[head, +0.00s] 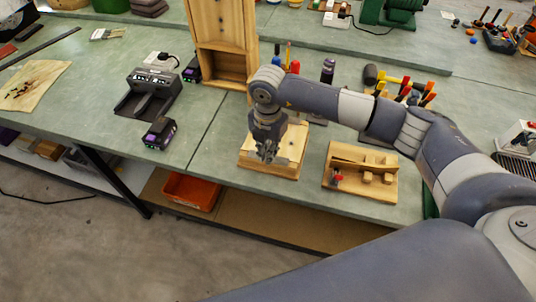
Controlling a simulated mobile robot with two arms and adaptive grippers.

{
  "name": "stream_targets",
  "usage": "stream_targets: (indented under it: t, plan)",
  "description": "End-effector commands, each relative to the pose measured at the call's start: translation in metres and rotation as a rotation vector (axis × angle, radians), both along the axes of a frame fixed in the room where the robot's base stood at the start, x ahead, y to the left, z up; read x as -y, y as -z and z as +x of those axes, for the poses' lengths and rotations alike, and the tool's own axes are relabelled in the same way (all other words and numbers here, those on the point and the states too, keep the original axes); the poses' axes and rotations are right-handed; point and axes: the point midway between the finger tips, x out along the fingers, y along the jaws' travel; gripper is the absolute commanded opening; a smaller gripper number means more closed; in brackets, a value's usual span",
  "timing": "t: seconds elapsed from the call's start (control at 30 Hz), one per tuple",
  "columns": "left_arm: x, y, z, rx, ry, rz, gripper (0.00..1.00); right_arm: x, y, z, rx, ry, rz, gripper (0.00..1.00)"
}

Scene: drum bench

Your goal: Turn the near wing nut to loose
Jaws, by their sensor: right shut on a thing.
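My right gripper (266,155) points down over a light wooden board (290,165) near the front edge of the bench. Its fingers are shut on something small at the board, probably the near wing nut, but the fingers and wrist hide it. I cannot make out the wing's direction or any second wing nut on this board. My left gripper does not show.
Right of the board stands a wooden block fixture (350,182) with a small red part. A tall wooden frame (224,45) stands behind. Left are a black charger (150,92) and a battery (160,133). An orange bin (190,192) sits below. Bare bench lies left of the board.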

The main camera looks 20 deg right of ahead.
Motion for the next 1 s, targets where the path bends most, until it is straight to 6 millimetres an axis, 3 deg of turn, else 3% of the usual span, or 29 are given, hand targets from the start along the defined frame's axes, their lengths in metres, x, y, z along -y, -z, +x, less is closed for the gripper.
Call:
stream_targets:
  t: [0.1, 0.43, 0.5, 0.57, 1.0]
  plan:
    - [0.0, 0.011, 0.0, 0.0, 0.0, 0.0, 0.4, 0.0, 0.002, 0.001, 0.005, -0.059, 0.001, 0.0]
    - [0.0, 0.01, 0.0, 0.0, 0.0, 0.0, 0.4, 0.0, -0.001, 0.001, 0.004, -0.077, 0.001, 0.0]
    - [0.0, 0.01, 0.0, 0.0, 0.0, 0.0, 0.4, 0.0, -0.001, 0.001, 0.004, -0.077, 0.001, 0.19]
    - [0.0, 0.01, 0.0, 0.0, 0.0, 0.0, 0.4, 0.0, -0.001, 0.001, 0.004, -0.077, 0.001, 0.31]
    - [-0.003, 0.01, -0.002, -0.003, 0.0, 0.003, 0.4, 0.0, -0.009, 0.001, 0.004, -0.077, 0.001, 0.31]
